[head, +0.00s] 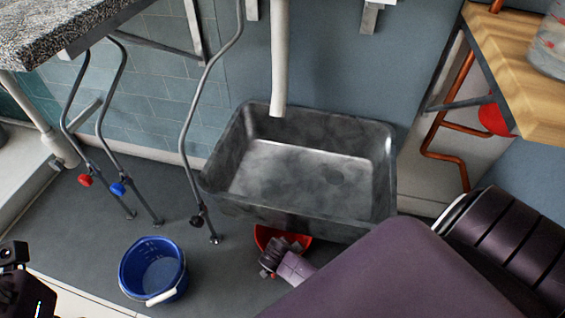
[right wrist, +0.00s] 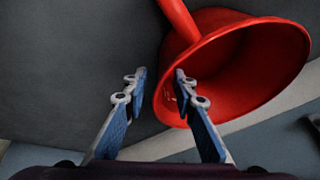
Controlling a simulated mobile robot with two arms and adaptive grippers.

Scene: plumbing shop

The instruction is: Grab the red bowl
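The red bowl (head: 264,237) sits low in front of the grey sink in the head view, partly hidden by my right gripper (head: 270,262). In the right wrist view the red bowl (right wrist: 255,70) is large, its opening tipped toward the lower right, with a red handle-like stem at its upper left. My right gripper (right wrist: 160,82) is open there. Its right finger overlaps the bowl's left rim and its left finger is outside, beside the bowl; contact cannot be told. A dark part of my left arm shows at the lower left of the head view, its fingers not visible.
A grey sink (head: 382,175) stands behind the bowl. A blue bucket (head: 150,262) with a white handle stands on the floor to the left. Thin pipes with red and blue valves (head: 117,189) come down left. A wooden shelf (head: 515,65) and orange pipe (head: 448,158) are at right.

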